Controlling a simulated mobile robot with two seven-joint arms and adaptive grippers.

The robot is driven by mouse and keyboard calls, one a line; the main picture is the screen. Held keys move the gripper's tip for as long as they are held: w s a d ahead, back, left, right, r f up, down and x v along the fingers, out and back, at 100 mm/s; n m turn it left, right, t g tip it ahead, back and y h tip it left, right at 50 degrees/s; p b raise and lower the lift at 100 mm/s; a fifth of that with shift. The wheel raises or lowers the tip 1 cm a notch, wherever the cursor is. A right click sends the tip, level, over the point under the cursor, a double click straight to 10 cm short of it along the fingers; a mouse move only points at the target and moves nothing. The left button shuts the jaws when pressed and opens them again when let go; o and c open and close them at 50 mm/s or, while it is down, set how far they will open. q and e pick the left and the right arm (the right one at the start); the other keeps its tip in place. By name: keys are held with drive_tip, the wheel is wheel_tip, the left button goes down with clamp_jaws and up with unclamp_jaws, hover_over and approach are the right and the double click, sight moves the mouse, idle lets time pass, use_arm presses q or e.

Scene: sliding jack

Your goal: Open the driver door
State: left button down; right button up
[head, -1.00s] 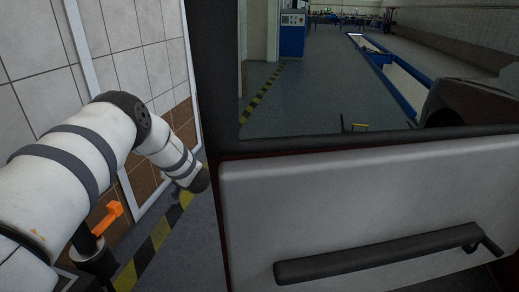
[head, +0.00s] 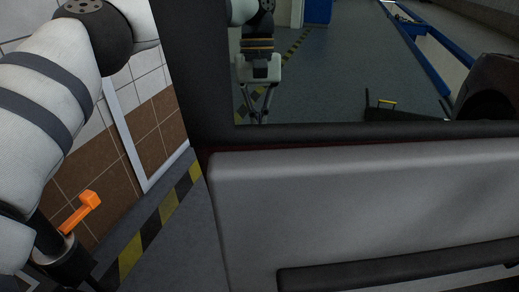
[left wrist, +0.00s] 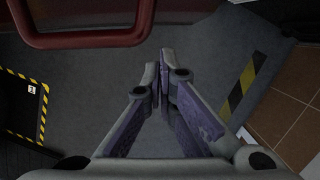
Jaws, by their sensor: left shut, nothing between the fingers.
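The driver door (head: 360,192) fills the right of the head view, its grey inner panel facing me. A dark pull bar (head: 420,264) runs along its lower part, and its dark frame surrounds the window opening. My left arm passes behind the frame's left upright. My left gripper (head: 262,116) shows through the window on the far side, pointing down, apart from the panel. In the left wrist view the gripper (left wrist: 163,65) has its fingertips together with nothing between them. A red rounded part (left wrist: 90,40) lies ahead to its left, apart from the fingers. My right gripper is not in view.
A tiled wall (head: 75,160) with a white-framed panel stands at the left, behind a yellow-black floor stripe (head: 160,218). A dark box with yellow-black edging (left wrist: 42,105) sits left in the wrist view. Grey floor lies open beyond the window.

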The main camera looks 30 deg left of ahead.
use_arm(q)
drive_tip(key=s+d+f+p, duration=0.1)
drive_tip(key=s+d+f, duration=0.2)
drive_tip(key=s, duration=0.1)
drive_tip(key=shift+f+p, duration=0.3)
drive_tip(key=shift+p, duration=0.1)
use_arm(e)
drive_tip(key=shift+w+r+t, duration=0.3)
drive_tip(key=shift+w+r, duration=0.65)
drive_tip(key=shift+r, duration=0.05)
